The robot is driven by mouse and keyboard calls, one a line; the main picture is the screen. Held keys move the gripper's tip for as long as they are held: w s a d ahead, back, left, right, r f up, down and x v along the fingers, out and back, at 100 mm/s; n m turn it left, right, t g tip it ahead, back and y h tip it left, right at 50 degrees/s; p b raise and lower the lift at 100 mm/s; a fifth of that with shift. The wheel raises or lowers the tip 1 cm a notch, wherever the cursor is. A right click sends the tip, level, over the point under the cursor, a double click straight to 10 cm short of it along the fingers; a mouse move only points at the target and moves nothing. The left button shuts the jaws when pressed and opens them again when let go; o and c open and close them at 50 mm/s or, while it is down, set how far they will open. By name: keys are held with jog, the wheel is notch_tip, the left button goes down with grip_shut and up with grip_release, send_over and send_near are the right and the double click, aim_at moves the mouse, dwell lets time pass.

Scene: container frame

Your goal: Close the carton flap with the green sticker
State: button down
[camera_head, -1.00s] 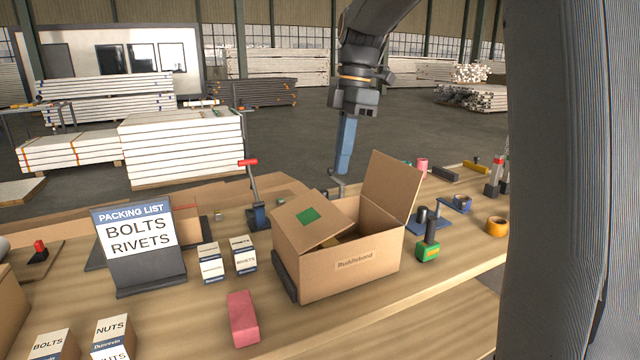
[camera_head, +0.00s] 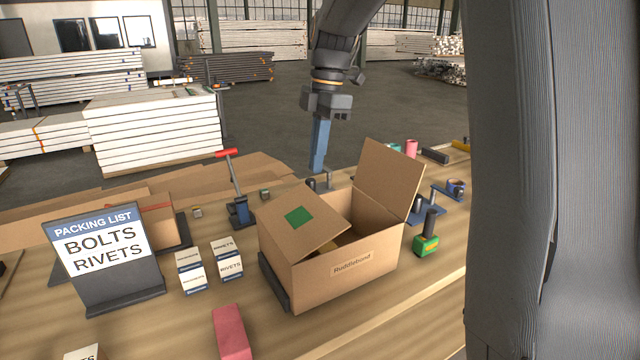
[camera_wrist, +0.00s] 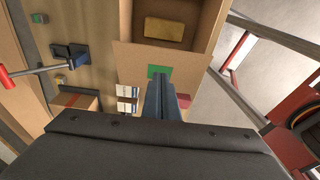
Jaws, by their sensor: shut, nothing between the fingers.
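The open carton (camera_head: 340,272) stands on the bench. Its flap with the green sticker (camera_head: 277,222) slopes inward over the left part of the opening, its free edge raised above the rim. The green sticker (camera_head: 299,215) faces up; it also shows in the wrist view (camera_wrist: 153,71). The opposite flap (camera_head: 388,178) stands upright at the right. My gripper (camera_head: 318,170) is shut and empty, pointing down behind the carton in the head view. In the wrist view its blue fingers (camera_wrist: 161,78) overlap the sticker; I see no clear contact. A yellowish item (camera_wrist: 165,32) lies inside the carton.
A red-handled clamp (camera_head: 240,210) stands left of the carton, near small labelled boxes (camera_head: 228,262) and a packing list sign (camera_head: 110,250). A red block (camera_head: 231,333) lies in front. A green-based tool (camera_head: 426,244) stands close on the right.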

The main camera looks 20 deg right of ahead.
aim_at(317, 205)
jog(key=f, duration=0.2)
jog(key=f+p, duration=0.1)
jog(key=f, duration=0.2)
jog(key=f+p, duration=0.1)
jog(key=f, duration=0.1)
jog(key=shift+d+f, duration=0.3)
jog(key=shift+d, duration=0.05)
jog(key=shift+f, duration=0.1)
